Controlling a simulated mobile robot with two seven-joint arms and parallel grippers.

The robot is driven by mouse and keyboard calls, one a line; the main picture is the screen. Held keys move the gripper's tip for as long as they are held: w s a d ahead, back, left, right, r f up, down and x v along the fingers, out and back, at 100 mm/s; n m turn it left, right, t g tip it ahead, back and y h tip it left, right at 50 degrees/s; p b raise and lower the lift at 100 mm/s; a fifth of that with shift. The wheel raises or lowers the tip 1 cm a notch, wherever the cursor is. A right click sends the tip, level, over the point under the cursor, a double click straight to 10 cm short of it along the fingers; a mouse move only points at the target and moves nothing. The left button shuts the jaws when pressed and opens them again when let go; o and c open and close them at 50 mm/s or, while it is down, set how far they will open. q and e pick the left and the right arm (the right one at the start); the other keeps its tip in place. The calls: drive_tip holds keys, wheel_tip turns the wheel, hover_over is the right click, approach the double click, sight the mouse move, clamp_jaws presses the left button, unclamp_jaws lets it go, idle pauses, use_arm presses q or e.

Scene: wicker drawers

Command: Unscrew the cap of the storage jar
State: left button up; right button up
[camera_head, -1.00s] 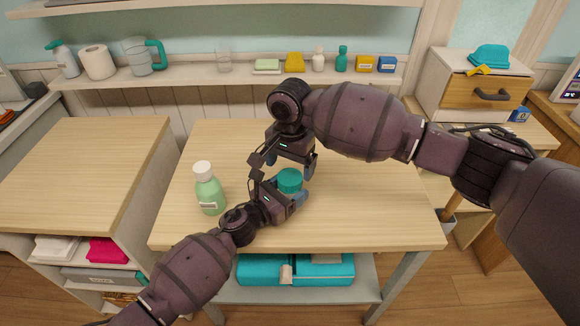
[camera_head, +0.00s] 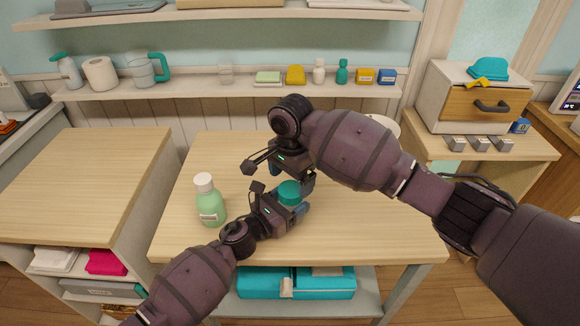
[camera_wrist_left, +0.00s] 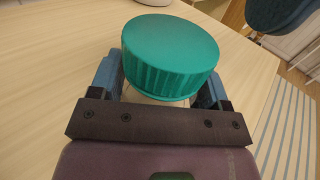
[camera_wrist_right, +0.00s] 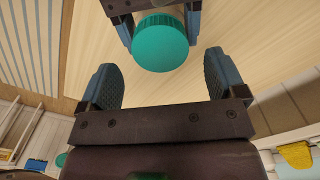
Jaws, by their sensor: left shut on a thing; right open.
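The storage jar's teal ribbed cap (camera_head: 289,193) is on top of the jar at the middle of the table; it also shows in the left wrist view (camera_wrist_left: 170,45) and the right wrist view (camera_wrist_right: 160,43). The jar body (camera_wrist_left: 150,97) is mostly hidden between my left fingers. My left gripper (camera_head: 292,207) is shut on the jar below the cap. My right gripper (camera_head: 290,172) is open and empty behind and just above the cap. In the right wrist view its fingers (camera_wrist_right: 162,82) are spread, with the cap beyond their tips, apart from both.
A green bottle with a white cap (camera_head: 208,200) stands on the table (camera_head: 350,235) left of my left gripper. A pale round item (camera_head: 384,124) sits behind my right arm. The table's right front is clear. A shelf (camera_head: 230,90) with several items runs along the wall.

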sight(291, 189)
drive_tip(key=shift+f, duration=1.85)
drive_tip(key=c, duration=1)
drive_tip(key=shift+n, duration=1.7)
drive_tip(key=o, duration=1)
drive_tip(key=shift+r, duration=0.1)
